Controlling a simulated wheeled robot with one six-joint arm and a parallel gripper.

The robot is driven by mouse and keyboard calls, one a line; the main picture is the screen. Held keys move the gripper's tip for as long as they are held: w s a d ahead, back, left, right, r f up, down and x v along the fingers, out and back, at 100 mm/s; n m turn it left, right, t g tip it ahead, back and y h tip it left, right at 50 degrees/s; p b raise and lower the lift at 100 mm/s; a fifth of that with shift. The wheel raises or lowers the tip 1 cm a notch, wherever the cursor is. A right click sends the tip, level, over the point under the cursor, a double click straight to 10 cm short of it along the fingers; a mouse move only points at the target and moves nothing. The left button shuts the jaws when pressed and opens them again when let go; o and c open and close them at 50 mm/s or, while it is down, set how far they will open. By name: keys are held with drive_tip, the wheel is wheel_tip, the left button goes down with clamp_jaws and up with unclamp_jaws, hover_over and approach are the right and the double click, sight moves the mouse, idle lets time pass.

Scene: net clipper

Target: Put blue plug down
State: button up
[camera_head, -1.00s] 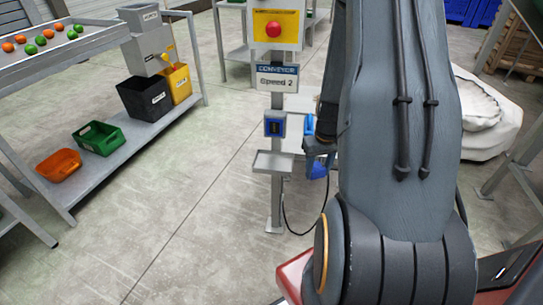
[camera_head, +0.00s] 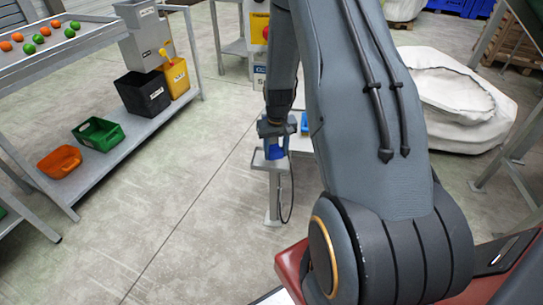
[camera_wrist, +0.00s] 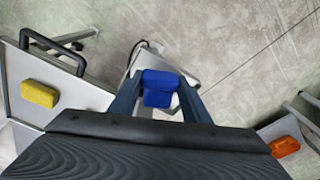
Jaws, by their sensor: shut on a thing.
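The blue plug (camera_head: 272,152) is held between the fingers of my gripper (camera_head: 276,128), just above or at the small grey tray (camera_head: 264,165) on the conveyor post. In the wrist view the blue plug (camera_wrist: 160,88) sits between the two fingers of my gripper (camera_wrist: 160,80), and the grey tray (camera_wrist: 190,62) shows behind it. I cannot tell whether the plug touches the tray. A black cable (camera_head: 292,200) hangs in a loop beside the post. My arm and gripper hide most of the control box and socket.
A grey shelf (camera_head: 105,168) at left holds green (camera_head: 98,135), orange (camera_head: 60,161), black (camera_head: 146,92) and yellow bins. A yellow block (camera_wrist: 40,93) lies on a grey surface with a black handle. A white sack (camera_head: 455,95) stands at right. Floor left of the post is clear.

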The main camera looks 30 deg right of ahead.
sight(271, 157)
drive_tip(key=shift+w+a, duration=0.5)
drive_tip(key=shift+w, duration=0.15)
drive_tip(key=shift+f+p, duration=0.4)
drive_tip(key=shift+f, duration=1.3)
drive_tip(key=shift+f, duration=0.2)
drive_tip(key=o, duration=1.2)
drive_tip(key=shift+r, duration=0.1)
drive_tip(key=r, duration=0.4)
drive_tip(key=r+b, duration=0.1)
drive_tip(key=r, duration=0.3)
drive_tip(key=s+r, duration=0.1)
drive_tip(key=r, duration=0.3)
drive_tip(key=shift+a, duration=0.2)
drive_tip(key=s+a+r+n, duration=0.1)
drive_tip(key=s+a+r, duration=0.3)
drive_tip(key=s, duration=0.3)
drive_tip(key=s+a+r+n, duration=0.1)
drive_tip(key=s+a+r, duration=0.4)
drive_tip(key=s+a, duration=0.2)
drive_tip(key=s+a+r+n+g, duration=0.1)
drive_tip(key=s+a+r, duration=0.3)
drive_tip(key=s+a, duration=0.2)
drive_tip(key=shift+s+a+r, duration=0.25)
drive_tip(key=shift+s+r, duration=0.1)
drive_tip(key=shift+s, duration=0.35)
